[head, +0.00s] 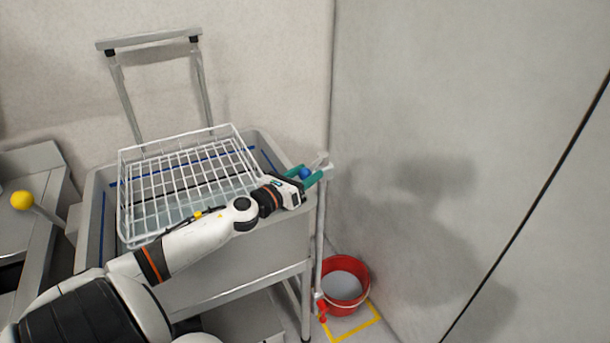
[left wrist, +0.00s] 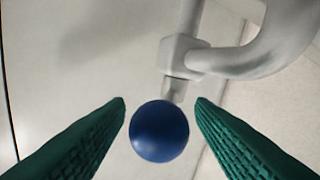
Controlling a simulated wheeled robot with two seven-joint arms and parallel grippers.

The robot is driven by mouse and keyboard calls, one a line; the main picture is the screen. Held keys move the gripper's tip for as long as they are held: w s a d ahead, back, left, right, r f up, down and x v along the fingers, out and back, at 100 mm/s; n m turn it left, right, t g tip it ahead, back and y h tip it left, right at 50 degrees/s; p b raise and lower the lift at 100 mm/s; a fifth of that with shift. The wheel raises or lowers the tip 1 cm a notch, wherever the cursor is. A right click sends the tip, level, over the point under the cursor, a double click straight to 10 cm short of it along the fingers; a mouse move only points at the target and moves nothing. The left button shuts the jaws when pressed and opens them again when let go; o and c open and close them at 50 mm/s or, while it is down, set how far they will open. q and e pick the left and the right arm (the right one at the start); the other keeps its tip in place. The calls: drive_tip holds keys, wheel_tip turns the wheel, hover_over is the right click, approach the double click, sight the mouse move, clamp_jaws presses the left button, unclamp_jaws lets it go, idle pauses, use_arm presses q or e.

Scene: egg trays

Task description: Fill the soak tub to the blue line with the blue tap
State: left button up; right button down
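The soak tub (head: 258,228) is a grey rectangular tub on a stand, with a blue line (head: 268,160) along its inner wall and what looks like water inside under a wire basket. The blue tap's round blue knob (head: 305,172) is at the tub's right corner; it also shows in the left wrist view (left wrist: 159,131). My left gripper (head: 312,174) is open, its green fingers on either side of the knob. In the left wrist view a gap shows between the knob and each finger. The water level against the line cannot be read. My right gripper is not in view.
A red bucket (head: 366,277) stands on the floor by the wall, near a red tap (head: 322,307). A yellow-knobbed lever (head: 22,200) is at the left.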

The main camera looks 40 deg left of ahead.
use_arm(q)
drive_tip(key=shift+s, duration=0.15)
drive_tip(key=shift+s+f, duration=0.1)
drive_tip(key=shift+s, duration=0.1)
drive_tip(key=s+b, duration=0.2)
drive_tip(key=s, duration=0.9)
drive_tip(key=shift+s+a, duration=0.2)
drive_tip(key=shift+a, duration=0.05)
